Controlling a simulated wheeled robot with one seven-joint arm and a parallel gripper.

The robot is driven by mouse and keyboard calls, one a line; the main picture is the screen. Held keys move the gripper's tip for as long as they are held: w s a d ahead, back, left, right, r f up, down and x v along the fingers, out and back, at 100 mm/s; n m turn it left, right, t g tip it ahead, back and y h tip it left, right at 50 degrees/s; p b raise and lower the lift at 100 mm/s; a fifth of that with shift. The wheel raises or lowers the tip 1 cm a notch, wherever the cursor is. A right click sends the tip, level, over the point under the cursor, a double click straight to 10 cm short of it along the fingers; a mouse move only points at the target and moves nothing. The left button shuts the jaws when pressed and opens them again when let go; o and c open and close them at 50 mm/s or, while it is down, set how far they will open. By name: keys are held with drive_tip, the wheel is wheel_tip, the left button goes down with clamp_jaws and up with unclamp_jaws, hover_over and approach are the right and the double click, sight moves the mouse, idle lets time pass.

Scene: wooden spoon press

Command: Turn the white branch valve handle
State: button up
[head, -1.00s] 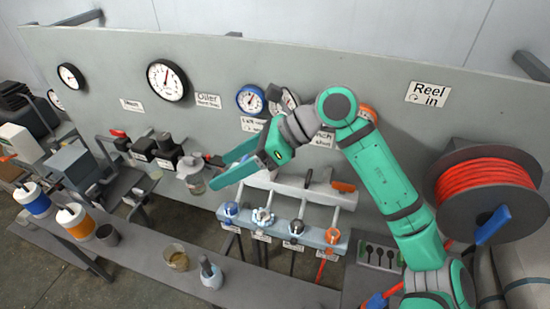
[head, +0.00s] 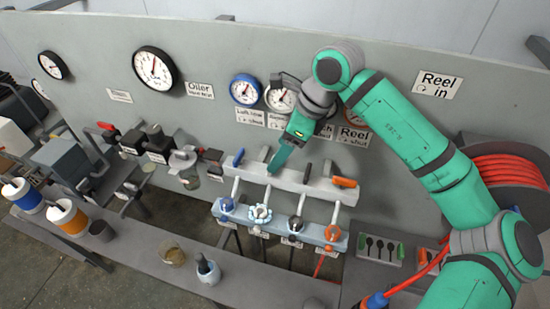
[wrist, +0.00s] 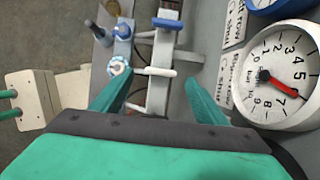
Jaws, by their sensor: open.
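The white branch valve handle (wrist: 155,72) shows in the wrist view as a short white lever lying across the grey manifold pipe. My gripper (wrist: 158,92) is open, with one green finger on each side of that lever's span. I cannot tell whether a finger touches it. In the head view my gripper (head: 275,166) points down at the pale manifold (head: 322,184), between the blue handle (head: 238,157) and the black handle (head: 307,172). The white handle is hidden by the fingers there. A white round knob (head: 260,213) sits on the lower bar.
An orange handle (head: 344,182) is at the manifold's right end. White gauges (head: 282,98) are on the panel (head: 300,60) close behind my gripper. A red hose reel (head: 510,165) stands at the right. A cup (head: 172,253) and a bottle (head: 208,271) stand on the front bench.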

drive_tip(key=shift+x, duration=2.4)
drive_tip(key=shift+w+d, duration=0.1)
drive_tip(key=c, duration=1.1)
